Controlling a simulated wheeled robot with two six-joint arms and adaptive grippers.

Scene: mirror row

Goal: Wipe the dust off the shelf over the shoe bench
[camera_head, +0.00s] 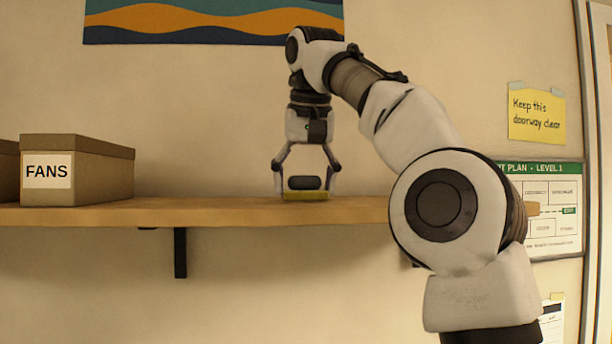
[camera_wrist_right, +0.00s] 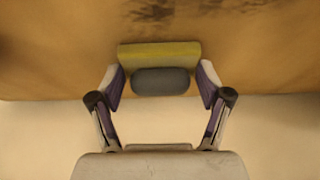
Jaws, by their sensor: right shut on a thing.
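The wooden shelf (camera_head: 200,213) runs along the wall, and my right arm hides part of its right end. My right gripper (camera_head: 306,186) points down at the shelf and is shut on the dark grey grip of a yellow-based wiping pad (camera_head: 306,195). The pad is at the shelf top and seems to touch it. In the right wrist view the pad (camera_wrist_right: 160,55) lies near the shelf's front edge. Dark dust smudges (camera_wrist_right: 185,10) show on the shelf (camera_wrist_right: 60,70) beyond the pad. The shoe bench and my left gripper are not in view.
A cardboard box marked FANS (camera_head: 78,170) stands on the shelf's left part, with another box (camera_head: 8,170) partly cut off beside it. A striped wall hanging (camera_head: 200,20) is above. A black bracket (camera_head: 180,252) is below. The shelf between box and gripper holds no objects.

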